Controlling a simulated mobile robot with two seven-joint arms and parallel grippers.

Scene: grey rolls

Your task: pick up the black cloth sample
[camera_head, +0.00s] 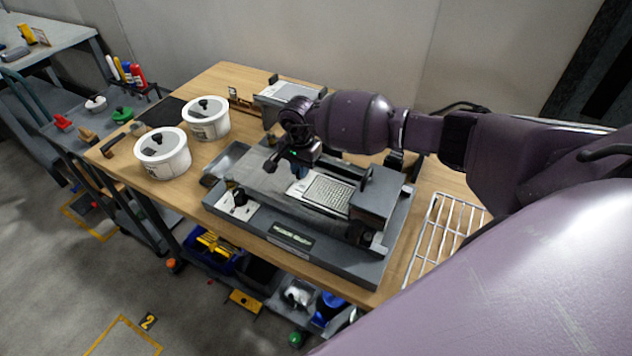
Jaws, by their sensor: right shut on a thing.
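My right gripper (287,165) reaches in from the right and hangs over the middle of the grey bench machine (240,222). It is shut on a small dark piece (301,172), which looks like the black cloth sample; its outline is mostly hidden by the fingers and blends with them. I cannot tell whether the piece touches the machine's bed. A light grid plate (328,193) lies on the machine just right of the gripper. My left gripper is not in view.
Two white lidded tubs (163,160) (207,125) stand left of the machine. A flat black area (166,111) lies behind them on the wooden table (205,87). A white wire rack (440,235) is at the right. A grey box (285,95) stands at the back.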

